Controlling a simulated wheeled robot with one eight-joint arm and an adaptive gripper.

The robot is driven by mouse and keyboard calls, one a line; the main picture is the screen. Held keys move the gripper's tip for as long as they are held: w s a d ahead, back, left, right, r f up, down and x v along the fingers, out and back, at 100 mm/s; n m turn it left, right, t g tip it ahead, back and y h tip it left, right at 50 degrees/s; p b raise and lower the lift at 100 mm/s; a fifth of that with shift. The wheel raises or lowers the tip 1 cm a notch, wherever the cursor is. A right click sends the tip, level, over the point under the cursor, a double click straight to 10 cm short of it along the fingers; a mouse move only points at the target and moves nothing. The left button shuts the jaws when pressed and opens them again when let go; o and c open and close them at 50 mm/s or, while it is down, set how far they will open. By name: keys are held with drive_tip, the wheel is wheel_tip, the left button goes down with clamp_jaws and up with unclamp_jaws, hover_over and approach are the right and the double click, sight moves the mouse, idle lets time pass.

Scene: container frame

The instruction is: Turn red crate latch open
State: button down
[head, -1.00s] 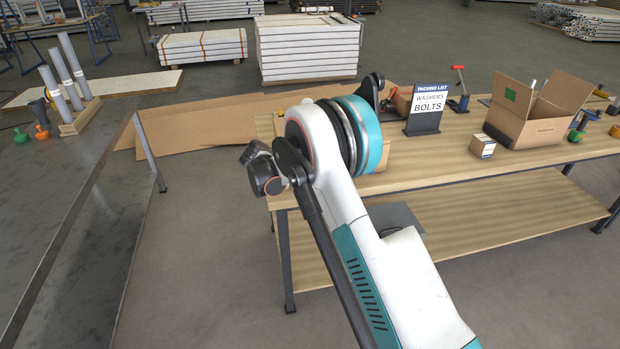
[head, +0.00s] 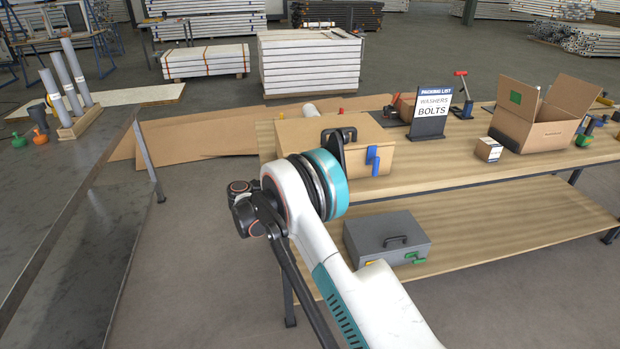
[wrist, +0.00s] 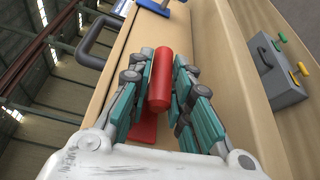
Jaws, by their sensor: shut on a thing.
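In the wrist view, the red latch (wrist: 161,78) on the crate's front shows a round red grip and a red base piece (wrist: 144,127). My gripper (wrist: 160,95) has its teal-padded fingers on both sides of the red grip and is shut on it. In the head view my arm hides the red latch and the gripper.
A grey case (head: 385,240) with a green latch lies on the lower shelf; it also shows in the wrist view (wrist: 275,68). A packing list sign (head: 430,112), a small box (head: 488,149) and an open carton (head: 540,120) stand right of the crate. A dark metal table (head: 60,190) is at left.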

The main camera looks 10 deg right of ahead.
drive_tip(key=shift+s+f, duration=0.1)
drive_tip(key=shift+f, duration=0.1)
drive_tip(key=c, duration=1.5)
unclamp_jaws()
drive_tip(key=shift+r, duration=0.1)
drive_tip(key=v, duration=1.2)
